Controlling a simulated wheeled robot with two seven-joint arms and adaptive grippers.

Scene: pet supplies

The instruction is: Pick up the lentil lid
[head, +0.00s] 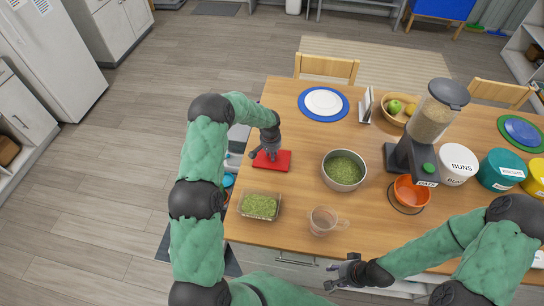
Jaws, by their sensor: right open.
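The lentil lid, a flat red rectangle (284,161), lies on the wooden table left of the steel bowl. My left gripper (267,155) points down at its upper left part and covers some of it. I cannot tell whether the fingers touch the lid or how far they are apart. A clear rectangular container (260,206) of green lentils stands uncovered, nearer the front edge. My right gripper (340,277) is open and empty, in front of the table's front edge.
A steel bowl (333,184) of green lentils and a clear measuring cup (323,221) stand right of the lid. A cereal dispenser (420,138) stands farther right, over an orange bowl (410,191). A blue-rimmed plate (313,110) lies behind. Bare wood surrounds the lid.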

